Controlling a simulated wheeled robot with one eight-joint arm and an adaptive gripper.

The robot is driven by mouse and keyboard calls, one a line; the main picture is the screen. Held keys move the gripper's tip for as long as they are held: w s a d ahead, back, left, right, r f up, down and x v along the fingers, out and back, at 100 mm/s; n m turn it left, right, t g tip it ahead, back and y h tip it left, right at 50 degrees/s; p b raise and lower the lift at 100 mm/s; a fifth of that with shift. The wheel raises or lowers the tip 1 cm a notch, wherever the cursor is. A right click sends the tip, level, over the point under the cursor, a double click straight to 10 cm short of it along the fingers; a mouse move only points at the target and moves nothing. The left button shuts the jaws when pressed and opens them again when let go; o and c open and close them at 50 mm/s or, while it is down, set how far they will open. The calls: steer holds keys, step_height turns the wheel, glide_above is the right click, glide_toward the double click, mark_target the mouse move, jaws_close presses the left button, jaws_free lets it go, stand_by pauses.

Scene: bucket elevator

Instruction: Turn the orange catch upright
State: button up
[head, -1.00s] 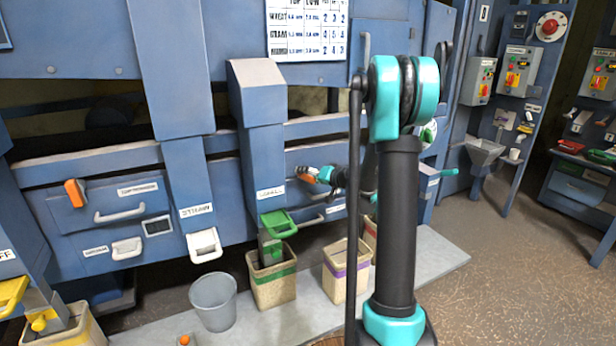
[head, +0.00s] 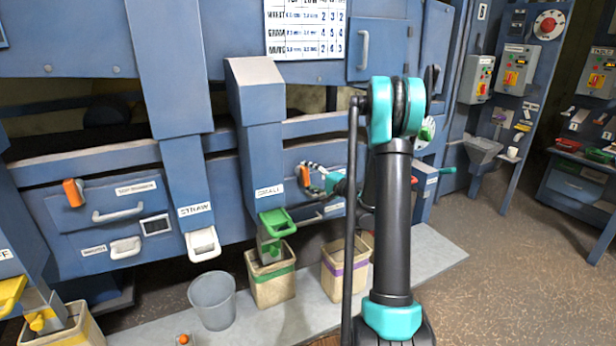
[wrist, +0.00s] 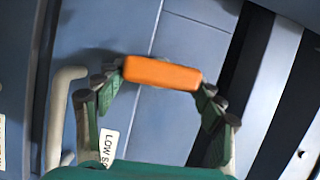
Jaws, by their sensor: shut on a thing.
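The orange catch (wrist: 162,73) is on the blue panel of the right-hand drawer front. In the wrist view my gripper (wrist: 160,88) has its green fingers at the two ends of the catch and is shut on it. The wrist picture is rolled, and the catch lies nearly square to the panel seam there. In the head view the catch (head: 303,177) looks close to upright, with my gripper (head: 316,179) at it. The catch's pivot is hidden.
A pale drawer handle (wrist: 62,110) is beside my gripper. Another orange catch (head: 73,192) stands on the left drawer. A green-handled chute (head: 274,224), a grey bucket (head: 213,300) and bins (head: 345,270) are below. Open floor is at right.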

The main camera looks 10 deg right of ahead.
steer(key=shift+f+m, duration=0.1)
steer(key=shift+m, duration=0.3)
steer(key=o, duration=1.2)
steer(key=shift+c, duration=0.2)
steer(key=shift+d, duration=0.1)
steer(key=v, duration=1.2)
steer(key=shift+f, duration=0.15)
